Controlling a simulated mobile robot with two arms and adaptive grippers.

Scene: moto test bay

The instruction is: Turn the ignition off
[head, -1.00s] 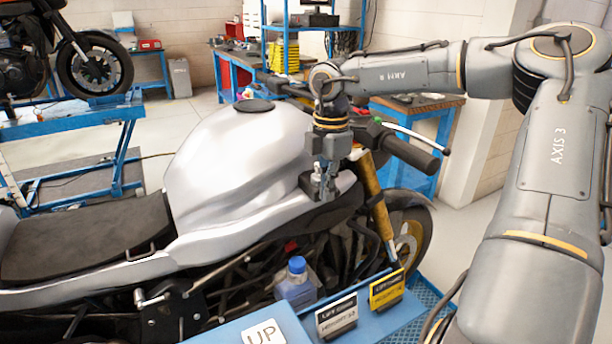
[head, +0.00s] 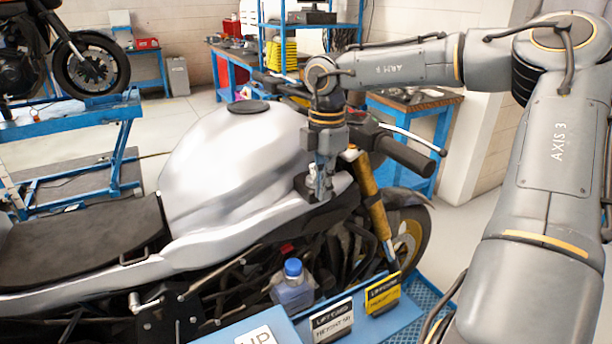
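A silver motorcycle (head: 225,165) stands across the middle of the head view, with its black seat at the left and its handlebar at the right. My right gripper (head: 318,190) points down beside the front of the silver tank, near a small dark part on the motorcycle's side (head: 338,186). Its fingers are small and close together here, and I cannot tell whether they hold anything. The ignition switch and key cannot be made out; the gripper and arm cover that area. My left gripper is not in view.
The right handlebar grip (head: 405,157) and brake lever (head: 410,136) stick out just right of my gripper. A blue-capped bottle (head: 293,287) and label signs (head: 332,321) stand in front on a blue surface. Another motorcycle (head: 85,65) stands on a blue lift at the back left.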

